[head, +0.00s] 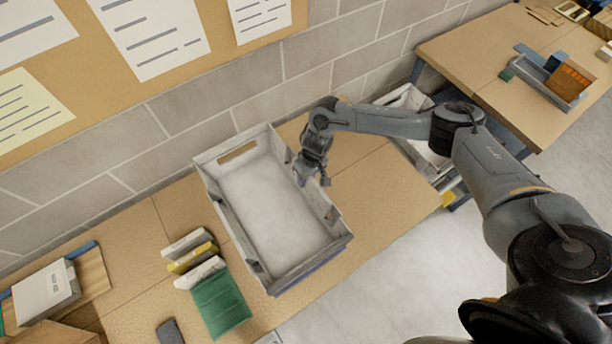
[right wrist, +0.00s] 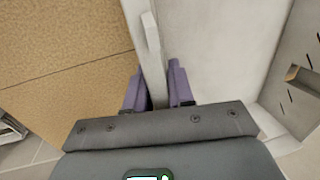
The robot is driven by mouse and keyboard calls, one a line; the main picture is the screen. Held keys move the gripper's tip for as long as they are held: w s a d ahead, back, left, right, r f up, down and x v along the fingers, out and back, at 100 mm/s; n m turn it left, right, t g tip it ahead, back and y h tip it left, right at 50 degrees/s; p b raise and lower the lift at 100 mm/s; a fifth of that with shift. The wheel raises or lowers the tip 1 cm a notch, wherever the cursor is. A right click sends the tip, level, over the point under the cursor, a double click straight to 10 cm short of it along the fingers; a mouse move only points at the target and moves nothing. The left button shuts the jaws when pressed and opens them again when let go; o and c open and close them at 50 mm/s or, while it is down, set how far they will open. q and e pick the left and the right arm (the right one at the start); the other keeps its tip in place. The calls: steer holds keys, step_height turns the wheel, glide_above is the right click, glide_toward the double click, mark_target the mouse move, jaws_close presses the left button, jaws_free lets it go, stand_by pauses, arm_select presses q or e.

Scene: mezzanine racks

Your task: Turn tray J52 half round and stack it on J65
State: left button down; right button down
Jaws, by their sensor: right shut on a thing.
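A large empty light-grey tray (head: 265,268) is over the middle of the wooden table, set at a slant. Whether it rests on the table or is slightly raised, I cannot tell. My right gripper (head: 304,177) is at its right long wall, and in the right wrist view the purple fingers (right wrist: 157,78) sit on either side of that wall (right wrist: 152,50), shut on it. A second grey tray (head: 408,98) is at the back right, partly hidden behind my right arm. I cannot read J52 or J65 on either tray. My left gripper is not in view.
Left of the held tray lie a green folder (head: 220,303) and several small boxes (head: 190,256). A white box (head: 45,293) is at the far left. The block wall (head: 210,95) is close behind. Bare table (head: 385,200) lies right of the tray.

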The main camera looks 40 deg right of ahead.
steer(key=shift+f, duration=0.5)
stand_by(0.5)
stand_by(0.3)
steer(key=shift+w, duration=0.1)
stand_by(0.3)
steer(key=shift+p, duration=0.7)
steer(key=shift+f, duration=0.15)
stand_by(0.6)
steer(key=shift+f+b, duration=0.35)
steer(key=shift+f, duration=0.1)
steer(key=c, duration=1.3)
jaws_free()
steer(key=shift+o, duration=0.2)
